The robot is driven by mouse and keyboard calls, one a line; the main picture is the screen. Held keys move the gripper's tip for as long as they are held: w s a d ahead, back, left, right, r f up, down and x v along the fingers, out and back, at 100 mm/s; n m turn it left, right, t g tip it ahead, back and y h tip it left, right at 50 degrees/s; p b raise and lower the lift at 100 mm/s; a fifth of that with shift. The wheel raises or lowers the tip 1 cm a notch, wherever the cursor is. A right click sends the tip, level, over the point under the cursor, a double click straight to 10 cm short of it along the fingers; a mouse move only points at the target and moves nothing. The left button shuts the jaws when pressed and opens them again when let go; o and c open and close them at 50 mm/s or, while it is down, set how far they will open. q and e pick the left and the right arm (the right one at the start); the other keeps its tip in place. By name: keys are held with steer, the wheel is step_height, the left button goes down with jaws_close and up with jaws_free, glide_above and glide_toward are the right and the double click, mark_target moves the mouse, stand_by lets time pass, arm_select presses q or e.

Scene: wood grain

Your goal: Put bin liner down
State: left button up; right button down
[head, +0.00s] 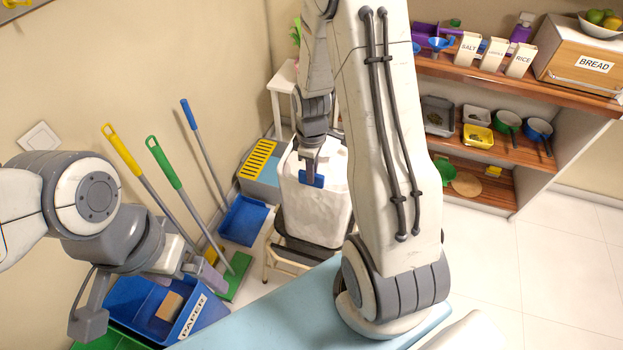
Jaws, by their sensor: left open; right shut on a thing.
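The white, crumpled bin liner (316,212) hangs upright below my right gripper (312,178) in the middle of the head view. My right gripper is shut on the upper part of the liner; its blue fingertip shows against the white. The liner is above or resting on a dark grey surface (308,250) in a pale frame; I cannot tell whether it touches.
A brown block (170,305) lies in the blue bin. A yellow-handled (122,150) and a green-handled tool (165,162) lean behind it, near a blue dustpan (243,222). Wooden shelves (480,150) hold pantry things at right. The tiled floor (550,260) at right is clear.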

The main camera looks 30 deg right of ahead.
mark_target(312, 186)
step_height(312, 186, down, 4)
steer(key=shift+r+p, duration=0.15)
steer(key=shift+p, duration=0.3)
steer(key=shift+w, duration=0.1)
steer(key=shift+f, duration=0.2)
steer(key=shift+f, duration=0.15)
steer(key=c, duration=0.8)
jaws_free()
steer(key=shift+c, duration=0.2)
